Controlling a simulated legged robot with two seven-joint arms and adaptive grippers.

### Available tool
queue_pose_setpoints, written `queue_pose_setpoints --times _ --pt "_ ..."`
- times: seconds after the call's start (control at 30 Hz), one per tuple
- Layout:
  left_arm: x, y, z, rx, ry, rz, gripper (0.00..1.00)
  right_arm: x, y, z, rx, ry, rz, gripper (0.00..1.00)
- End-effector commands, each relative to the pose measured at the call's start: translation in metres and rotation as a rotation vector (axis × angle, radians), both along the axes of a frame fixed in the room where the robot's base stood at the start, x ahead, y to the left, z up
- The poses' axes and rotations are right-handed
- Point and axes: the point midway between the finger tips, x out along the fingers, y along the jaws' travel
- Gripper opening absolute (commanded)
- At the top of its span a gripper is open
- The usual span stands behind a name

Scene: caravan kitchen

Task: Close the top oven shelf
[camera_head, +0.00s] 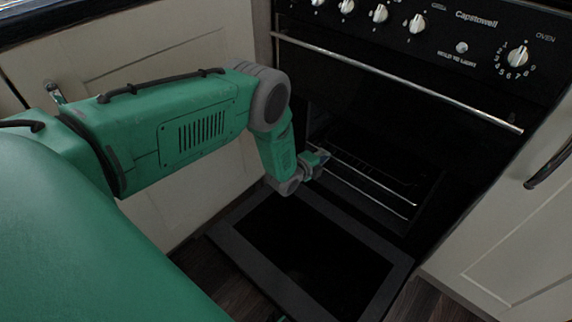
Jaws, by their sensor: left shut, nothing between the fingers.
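The black oven (480,75) stands in the middle right, with its lower door (395,262) folded down flat towards me. Inside the dark cavity, the top oven shelf (372,178) shows as a thin metal front bar with faint wires behind it. A second metal bar (375,198) runs just below it. How far the top shelf sticks out is hard to tell. My left gripper (322,158) is shut and empty at the left end of the top shelf's front bar; whether it touches the bar cannot be told. My right gripper is not in view.
A long metal handle (400,82) crosses the closed upper oven door, under a row of knobs (417,23). Cream cupboards stand left (150,55) and right (510,240), the right one with a dark handle (550,165). The space above the lowered door is free on the right.

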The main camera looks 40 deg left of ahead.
Motion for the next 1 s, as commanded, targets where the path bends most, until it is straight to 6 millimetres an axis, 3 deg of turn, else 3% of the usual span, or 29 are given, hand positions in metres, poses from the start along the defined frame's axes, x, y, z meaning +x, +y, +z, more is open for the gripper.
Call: queue_pose_setpoints --times 0.13,0.33,1.0 --pt "0.023 -0.003 0.000 0.001 -0.002 -0.002 0.00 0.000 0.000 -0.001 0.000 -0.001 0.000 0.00" --pt "0.040 -0.003 0.000 0.002 0.000 -0.002 0.00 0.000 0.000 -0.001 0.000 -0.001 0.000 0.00" --pt "0.044 -0.002 0.000 0.001 0.000 -0.001 0.00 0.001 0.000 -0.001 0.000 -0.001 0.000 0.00"
